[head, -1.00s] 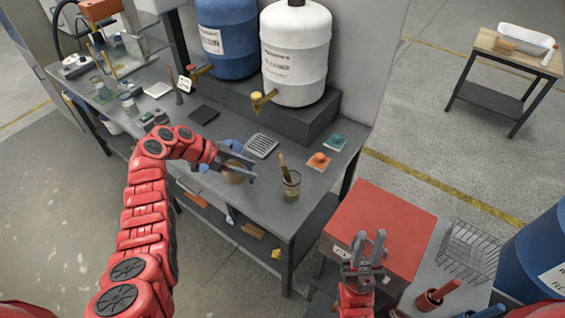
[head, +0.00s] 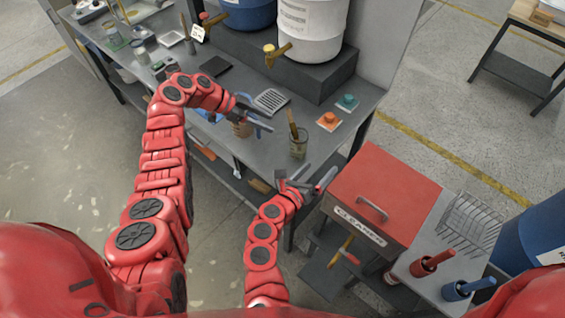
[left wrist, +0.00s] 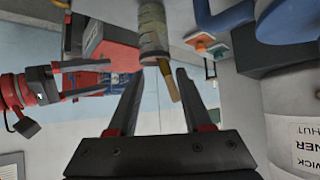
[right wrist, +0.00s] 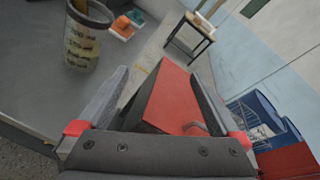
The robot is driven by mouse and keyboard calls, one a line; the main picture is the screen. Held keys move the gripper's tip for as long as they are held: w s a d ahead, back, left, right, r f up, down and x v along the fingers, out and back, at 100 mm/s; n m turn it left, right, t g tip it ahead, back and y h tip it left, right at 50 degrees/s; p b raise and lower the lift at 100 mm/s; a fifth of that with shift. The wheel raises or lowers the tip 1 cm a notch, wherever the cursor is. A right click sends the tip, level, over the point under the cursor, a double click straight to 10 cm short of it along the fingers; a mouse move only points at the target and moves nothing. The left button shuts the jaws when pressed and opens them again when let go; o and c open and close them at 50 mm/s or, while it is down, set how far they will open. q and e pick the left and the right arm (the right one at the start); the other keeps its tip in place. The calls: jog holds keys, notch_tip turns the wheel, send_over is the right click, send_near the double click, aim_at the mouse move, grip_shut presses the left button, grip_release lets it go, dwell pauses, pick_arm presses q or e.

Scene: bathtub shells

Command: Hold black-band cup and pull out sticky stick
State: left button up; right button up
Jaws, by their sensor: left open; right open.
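A clear cup (head: 298,147) with dark markings stands near the bench's front right corner, with a brown stick (head: 292,124) leaning up out of it. My left gripper (head: 268,117) is open and empty, left of the cup and stick, apart from both. My right gripper (head: 318,178) is open and empty, just off the bench's front edge, below and right of the cup.
A grey ridged tray (head: 271,100), an orange button (head: 328,120) and a teal one (head: 347,102) lie nearby. A red box (head: 385,190) stands right of my right gripper. Drums with taps stand at the back.

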jog(key=w+a+m+y, duration=0.1)
jog(key=a+m+y, duration=0.25)
jog(key=a, duration=0.65)
send_near(301, 137)
jog(key=shift+n+y, duration=0.35)
jog(key=shift+n, duration=0.1)
jog(key=x, duration=0.8)
jog(key=shift+w+d, duration=0.15)
jog(key=shift+w, duration=0.05)
jog(key=shift+w+d+f, duration=0.25)
jog(key=shift+w+d, duration=0.15)
jog(key=shift+w, duration=0.15)
jog(key=shift+c, duration=0.2)
